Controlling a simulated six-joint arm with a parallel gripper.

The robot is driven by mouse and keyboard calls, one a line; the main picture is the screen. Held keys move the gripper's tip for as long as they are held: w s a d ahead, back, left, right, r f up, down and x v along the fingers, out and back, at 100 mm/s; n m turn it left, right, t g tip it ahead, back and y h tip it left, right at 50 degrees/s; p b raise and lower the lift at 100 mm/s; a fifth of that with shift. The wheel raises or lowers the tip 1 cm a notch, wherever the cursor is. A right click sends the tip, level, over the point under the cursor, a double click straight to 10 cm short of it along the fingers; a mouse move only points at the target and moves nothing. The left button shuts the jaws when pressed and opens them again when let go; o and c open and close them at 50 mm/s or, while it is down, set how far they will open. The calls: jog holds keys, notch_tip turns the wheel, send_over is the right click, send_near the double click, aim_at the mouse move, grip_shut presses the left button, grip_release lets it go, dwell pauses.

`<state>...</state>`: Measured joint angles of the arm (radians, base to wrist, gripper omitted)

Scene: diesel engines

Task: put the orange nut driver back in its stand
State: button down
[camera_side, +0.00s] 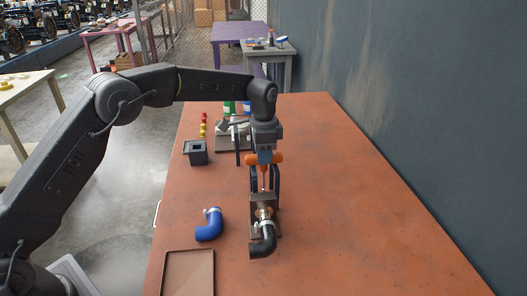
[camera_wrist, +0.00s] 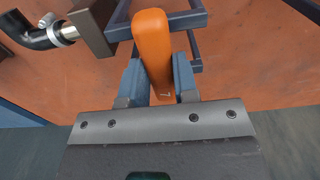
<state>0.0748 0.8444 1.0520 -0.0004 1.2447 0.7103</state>
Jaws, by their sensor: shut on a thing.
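The orange nut driver (camera_side: 250,158) has a crosswise orange handle and a thin shaft pointing down. In the wrist view its handle (camera_wrist: 153,45) lies between my two blue-grey fingers. My gripper (camera_side: 265,160) is shut on this handle and points down. A dark blue tube frame (camera_side: 278,182), which looks like the stand, is around the shaft just below the handle. In the wrist view the frame's bars (camera_wrist: 195,18) pass close beside and behind the handle. I cannot tell whether the driver rests on the frame or hangs above it. The shaft's lower tip is hard to make out.
A brown fixture (camera_side: 276,223) with a clamped black hose (camera_side: 262,247) stands just in front of the frame. A blue elbow hose (camera_side: 209,228) and a brown tray (camera_side: 188,272) lie front left. A dark box (camera_side: 197,156) stands back left. The table's right side is clear.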

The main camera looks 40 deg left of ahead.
jog(key=c, duration=0.8)
grip_release()
jog(key=shift+o, duration=0.3)
jog(key=o, duration=0.3)
jog(key=shift+r, duration=0.25)
jog(key=shift+r, duration=0.35)
jog(key=shift+r, duration=0.35)
jog(key=shift+r, duration=0.35)
